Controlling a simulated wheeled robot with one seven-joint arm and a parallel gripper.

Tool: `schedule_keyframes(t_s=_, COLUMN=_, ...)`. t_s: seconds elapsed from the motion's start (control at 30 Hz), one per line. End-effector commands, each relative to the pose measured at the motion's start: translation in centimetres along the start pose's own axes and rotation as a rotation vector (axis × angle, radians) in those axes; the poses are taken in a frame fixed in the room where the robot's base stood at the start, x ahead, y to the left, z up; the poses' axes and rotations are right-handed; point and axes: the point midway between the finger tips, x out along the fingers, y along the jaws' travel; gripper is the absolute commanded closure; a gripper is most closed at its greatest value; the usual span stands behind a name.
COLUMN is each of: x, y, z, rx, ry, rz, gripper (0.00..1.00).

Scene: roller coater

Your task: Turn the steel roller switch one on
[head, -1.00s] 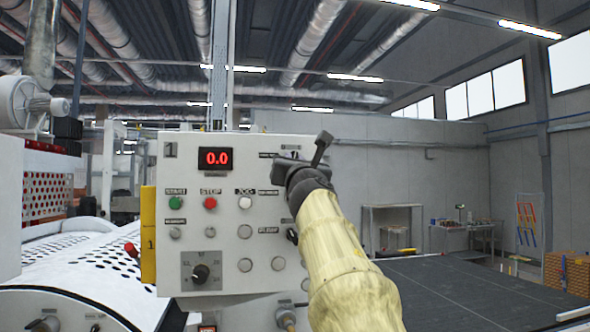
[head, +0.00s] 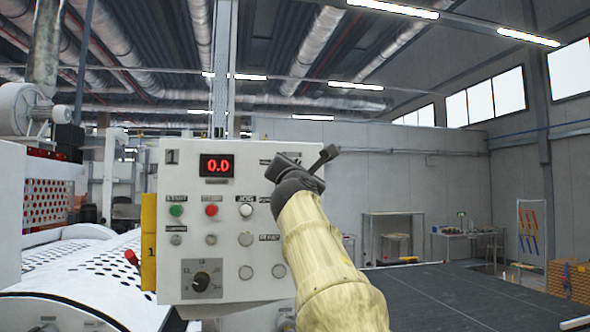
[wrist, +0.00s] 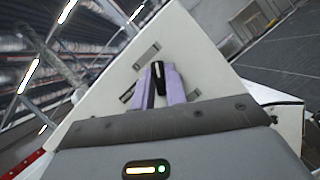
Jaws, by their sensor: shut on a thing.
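The white control panel (head: 225,262) faces me, with a red display (head: 216,166) reading 0.0. My gripper (wrist: 160,74) is at the panel's upper right part. In the wrist view its two purple fingers are shut on a small black switch knob (wrist: 158,76) with a white line, one finger on each side. In the head view my wrist and arm hide this knob and the right side of the panel. The labels beside the knob are too small to read, so I cannot tell its name from them.
Below the display are a green button (head: 176,210), a red button (head: 211,210) and a white button (head: 246,209). A large black rotary knob (head: 201,282) sits lower left. A perforated white machine cover (head: 85,265) stands left. A dark flat surface (head: 460,295) extends right.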

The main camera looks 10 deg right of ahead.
Motion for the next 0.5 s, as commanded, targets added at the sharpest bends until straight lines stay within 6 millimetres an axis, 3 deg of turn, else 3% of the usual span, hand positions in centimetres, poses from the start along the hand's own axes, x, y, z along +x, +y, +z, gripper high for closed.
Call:
schedule_keyframes(t_s=0.07, x=0.0, y=-0.02, z=0.0, rx=0.002, ry=0.0, rz=-0.001, gripper=1.0)
schedule_keyframes(t_s=0.1, x=0.0, y=-0.01, z=0.0, rx=0.002, ry=0.0, rz=0.0, gripper=0.8)
schedule_keyframes(t_s=0.2, x=0.0, y=-0.01, z=0.0, rx=0.001, ry=0.0, rz=0.0, gripper=0.65)
schedule_keyframes(t_s=0.5, x=-0.1, y=-0.02, z=-0.02, rx=0.0, ry=0.0, rz=0.0, gripper=0.65)
